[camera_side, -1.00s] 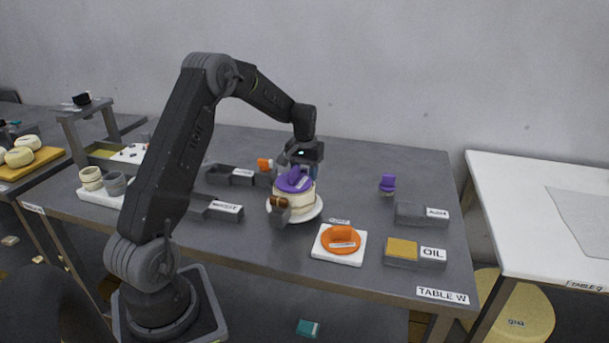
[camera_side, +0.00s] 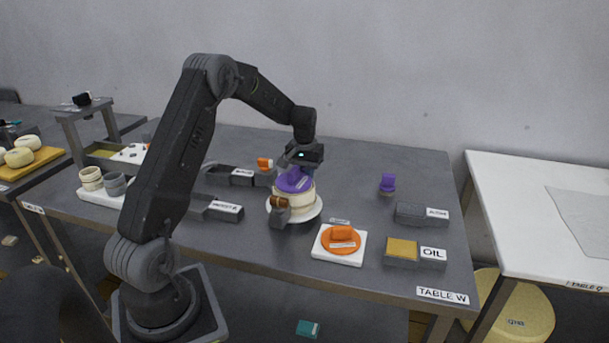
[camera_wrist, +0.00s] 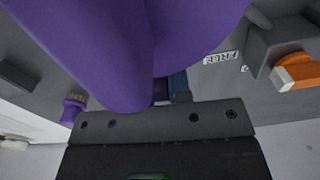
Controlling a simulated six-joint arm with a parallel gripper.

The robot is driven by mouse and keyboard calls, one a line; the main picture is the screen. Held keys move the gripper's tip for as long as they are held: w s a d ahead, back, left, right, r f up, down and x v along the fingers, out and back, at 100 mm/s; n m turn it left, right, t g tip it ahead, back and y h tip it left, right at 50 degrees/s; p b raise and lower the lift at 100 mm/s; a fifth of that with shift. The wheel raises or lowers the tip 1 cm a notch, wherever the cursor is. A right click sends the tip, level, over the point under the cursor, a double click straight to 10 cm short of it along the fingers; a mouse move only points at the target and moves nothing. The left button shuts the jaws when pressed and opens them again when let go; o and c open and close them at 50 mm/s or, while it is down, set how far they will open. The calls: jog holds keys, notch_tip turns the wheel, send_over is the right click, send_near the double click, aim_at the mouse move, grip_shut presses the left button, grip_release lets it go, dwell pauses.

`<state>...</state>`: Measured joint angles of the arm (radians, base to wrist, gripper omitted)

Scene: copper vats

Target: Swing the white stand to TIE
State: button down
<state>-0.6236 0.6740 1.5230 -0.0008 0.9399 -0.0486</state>
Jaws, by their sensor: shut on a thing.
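The white stand (camera_side: 311,215) is a round white plate on the table, under a cream cheese-like cylinder (camera_side: 305,199). A purple disc-shaped piece (camera_side: 294,182) lies on top of the cylinder. A brown roll-shaped part on a grey block (camera_side: 280,207) sits at the plate's near left edge. My gripper (camera_side: 300,168) is right above the purple piece and shut on it. In the wrist view the purple piece (camera_wrist: 150,45) fills the upper middle and hides the stand. The exact grip is largely hidden. I cannot read TIE on any label.
A small purple piece (camera_side: 388,183) stands at the back right. Grey blocks (camera_side: 215,208) lie left of the stand. The table's back right is fairly clear.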

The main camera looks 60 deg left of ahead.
jog(key=shift+s, duration=0.1)
jog(key=shift+s+a+f+n, duration=0.1)
jog(key=shift+s+a+n, duration=0.2)
jog(key=shift+n, duration=0.4)
jog(key=c, duration=1.1)
grip_release()
jog(key=shift+o, duration=0.2)
notch_tip(320, 180, up, 14)
